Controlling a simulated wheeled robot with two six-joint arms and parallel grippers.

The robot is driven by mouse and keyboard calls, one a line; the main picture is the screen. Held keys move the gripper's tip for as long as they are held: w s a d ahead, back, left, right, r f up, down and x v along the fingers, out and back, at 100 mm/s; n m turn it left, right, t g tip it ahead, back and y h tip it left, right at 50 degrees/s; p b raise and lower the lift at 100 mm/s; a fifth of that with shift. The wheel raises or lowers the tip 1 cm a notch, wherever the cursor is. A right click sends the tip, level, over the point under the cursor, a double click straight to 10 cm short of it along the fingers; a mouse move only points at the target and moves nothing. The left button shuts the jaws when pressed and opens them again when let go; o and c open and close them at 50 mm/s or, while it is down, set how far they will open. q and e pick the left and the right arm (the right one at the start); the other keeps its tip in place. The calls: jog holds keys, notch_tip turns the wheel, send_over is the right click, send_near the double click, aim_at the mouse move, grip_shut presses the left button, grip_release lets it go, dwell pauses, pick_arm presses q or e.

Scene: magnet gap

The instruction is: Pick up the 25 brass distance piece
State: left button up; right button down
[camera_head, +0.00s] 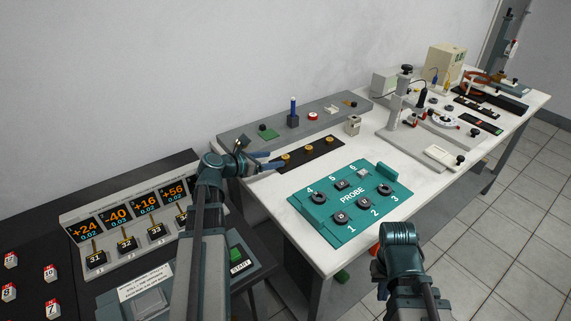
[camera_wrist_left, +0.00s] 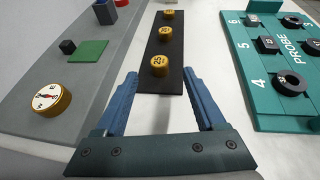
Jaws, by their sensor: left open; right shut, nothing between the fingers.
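Three brass distance pieces stand in a row on a black strip (camera_head: 318,154): the near one (camera_head: 285,157), the middle one (camera_head: 308,149) and the far one (camera_head: 330,139). In the left wrist view the near piece (camera_wrist_left: 159,65) sits ahead of the fingers, with the others (camera_wrist_left: 166,34) beyond it; their numbers are too small to read surely. My left gripper (camera_head: 273,160) is open and empty, beside the strip's near end. In the left wrist view its blue fingers (camera_wrist_left: 160,82) are spread, with the near piece just beyond the tips. My right gripper's fingers are not visible.
A teal PROBE board (camera_head: 315,209) with several dark pieces lies right of the strip. A grey shelf (camera_wrist_left: 25,120) with a brass compass-like disc (camera_wrist_left: 50,98) and green pad (camera_wrist_left: 88,50) runs along the left. White table between strip and board is clear.

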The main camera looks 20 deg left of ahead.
aim_at(283, 158)
pick_arm(q)
jog(key=shift+w+d+f, duration=0.15)
jog(key=shift+w+d, duration=0.05)
jog(key=shift+w, duration=0.25)
jog(key=shift+f, duration=0.1)
jog(key=shift+w+f+b, duration=0.15)
jog(key=shift+w+b, duration=0.05)
jog(key=shift+b, duration=0.1)
jog(key=b+x, duration=0.2)
jog(key=x, duration=0.2)
jog(key=shift+w+d+f, duration=0.1)
jog(key=shift+w+f, duration=0.15)
jog(key=shift+f, duration=0.1)
jog(key=shift+s, duration=0.1)
grip_shut()
